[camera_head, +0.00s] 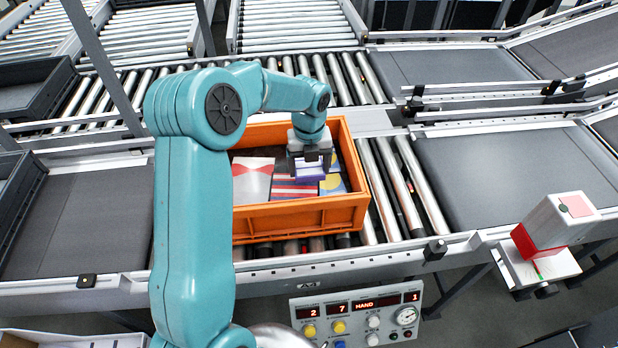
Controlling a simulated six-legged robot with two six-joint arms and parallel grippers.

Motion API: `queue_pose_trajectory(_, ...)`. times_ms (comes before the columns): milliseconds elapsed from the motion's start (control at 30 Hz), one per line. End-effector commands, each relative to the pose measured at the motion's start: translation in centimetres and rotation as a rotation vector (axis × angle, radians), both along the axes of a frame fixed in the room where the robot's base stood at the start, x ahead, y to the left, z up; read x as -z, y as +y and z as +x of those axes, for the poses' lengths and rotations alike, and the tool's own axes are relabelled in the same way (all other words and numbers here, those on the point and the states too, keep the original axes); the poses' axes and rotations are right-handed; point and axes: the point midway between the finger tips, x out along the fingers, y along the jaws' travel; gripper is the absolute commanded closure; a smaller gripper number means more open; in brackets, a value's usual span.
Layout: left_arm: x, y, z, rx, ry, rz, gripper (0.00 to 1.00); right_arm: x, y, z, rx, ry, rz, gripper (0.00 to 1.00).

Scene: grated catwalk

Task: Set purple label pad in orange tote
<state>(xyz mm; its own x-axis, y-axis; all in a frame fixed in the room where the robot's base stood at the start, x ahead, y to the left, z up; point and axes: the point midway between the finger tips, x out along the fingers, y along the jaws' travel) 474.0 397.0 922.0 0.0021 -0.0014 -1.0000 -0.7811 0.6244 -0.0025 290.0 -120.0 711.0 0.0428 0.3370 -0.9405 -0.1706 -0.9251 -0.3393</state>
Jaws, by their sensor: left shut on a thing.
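The orange tote (300,217) sits on the roller conveyor in the middle of the camera_head view. My left arm reaches over it from the left. My left gripper (311,160) is over the inside of the tote, shut on the purple label pad (311,172), which has a white top and a purple edge. The pad is inside the tote's outline, just above or on the flat items there; I cannot tell whether it touches them. My right gripper is not in view.
In the tote lie a red and white item (252,180), a red, white and blue striped item (294,189) and a blue and yellow item (331,184). A control panel (357,316) stands in front. A white and red box-shaped device (556,224) is at the right.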

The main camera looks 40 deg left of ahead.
Motion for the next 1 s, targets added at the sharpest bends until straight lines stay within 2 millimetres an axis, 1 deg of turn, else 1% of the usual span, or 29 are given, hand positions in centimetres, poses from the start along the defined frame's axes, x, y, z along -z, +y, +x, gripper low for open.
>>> queue_pose_trajectory(33,0.6,0.0,0.0,0.000,0.002,0.000,0.56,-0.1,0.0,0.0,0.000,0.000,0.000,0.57)
queue_pose_trajectory(167,1.7,0.0,0.1,0.000,0.001,0.001,0.56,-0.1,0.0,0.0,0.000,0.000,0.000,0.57)
queue_pose_trajectory(300,4.0,0.0,0.2,-0.001,0.002,-0.001,0.56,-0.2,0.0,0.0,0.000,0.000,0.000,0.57)
queue_pose_trajectory(400,5.2,0.0,0.2,0.000,0.001,0.001,0.56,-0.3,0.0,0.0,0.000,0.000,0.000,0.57)
queue_pose_trajectory(800,5.8,0.0,0.2,0.000,-0.001,0.001,0.56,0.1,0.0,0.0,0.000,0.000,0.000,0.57)
queue_pose_trajectory(833,5.7,0.0,0.2,0.000,-0.001,0.001,0.11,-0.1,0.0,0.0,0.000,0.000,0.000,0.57)
queue_pose_trajectory(867,5.7,0.0,0.2,0.000,-0.001,0.001,0.01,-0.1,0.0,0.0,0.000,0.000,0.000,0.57)
queue_pose_trajectory(1000,5.7,0.0,0.2,0.000,-0.001,0.001,0.00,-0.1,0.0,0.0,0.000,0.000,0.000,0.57)
